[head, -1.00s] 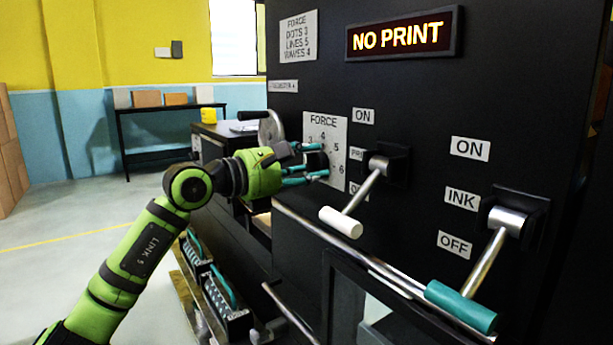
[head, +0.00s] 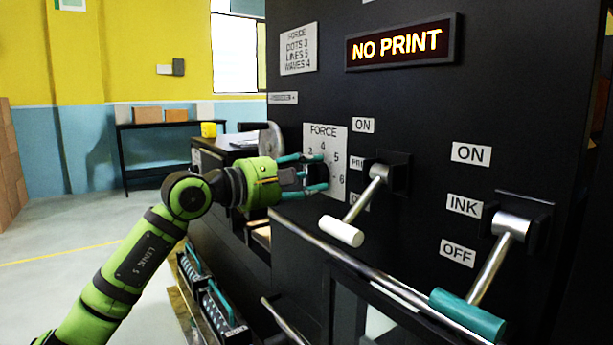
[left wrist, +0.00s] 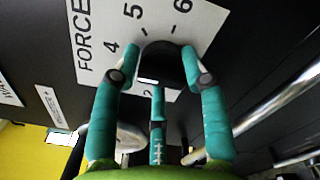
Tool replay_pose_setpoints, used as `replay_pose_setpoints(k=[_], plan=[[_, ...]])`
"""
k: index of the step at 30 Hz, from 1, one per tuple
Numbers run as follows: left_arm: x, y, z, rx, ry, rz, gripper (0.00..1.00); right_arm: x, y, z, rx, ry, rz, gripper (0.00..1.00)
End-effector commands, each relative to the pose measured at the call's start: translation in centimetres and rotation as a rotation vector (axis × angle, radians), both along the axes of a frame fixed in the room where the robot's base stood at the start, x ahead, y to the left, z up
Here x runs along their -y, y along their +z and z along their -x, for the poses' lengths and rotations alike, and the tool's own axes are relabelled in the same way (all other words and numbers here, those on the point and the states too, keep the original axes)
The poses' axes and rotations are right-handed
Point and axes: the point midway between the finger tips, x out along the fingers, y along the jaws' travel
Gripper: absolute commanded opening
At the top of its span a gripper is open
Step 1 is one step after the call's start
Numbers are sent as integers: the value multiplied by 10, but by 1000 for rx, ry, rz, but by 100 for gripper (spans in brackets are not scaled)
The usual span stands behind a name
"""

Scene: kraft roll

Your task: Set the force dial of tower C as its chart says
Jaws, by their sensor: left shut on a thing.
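The force dial is a black knob (head: 318,178) on a white plate (head: 338,150) marked FORCE, with numbers around it. My left gripper (head: 308,175) is shut on the knob, its teal fingers around it. In the left wrist view, the fingers close around the black knob (left wrist: 168,64), and 4, 5 and 6 show on the plate (left wrist: 95,22). A small white mark shows at the knob's edge near the 2; I cannot tell surely whether it is the pointer. The chart (head: 299,49) above reads FORCE, DOTS 3, LINES 5, WAVES 4. My right gripper is out of view.
A white-handled lever (head: 342,231) juts out right of the dial, and a teal-handled INK lever (head: 467,315) stands further right. A metal rail (head: 345,262) runs below. A lit sign (head: 402,43) reads NO PRINT. Open floor lies to the left.

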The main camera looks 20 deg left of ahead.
Motion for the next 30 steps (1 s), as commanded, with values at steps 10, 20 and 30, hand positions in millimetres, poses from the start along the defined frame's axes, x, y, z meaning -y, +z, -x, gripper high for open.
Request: replay_pose_setpoints(k=[10, 20, 30], plan=[[1, 2, 1, 5, -2, 4, 66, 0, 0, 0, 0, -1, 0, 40], [-17, 1, 22, 3, 1, 0, 66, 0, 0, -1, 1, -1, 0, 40], [-59, 1, 78, 4, 1, -1, 66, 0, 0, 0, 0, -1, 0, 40]])
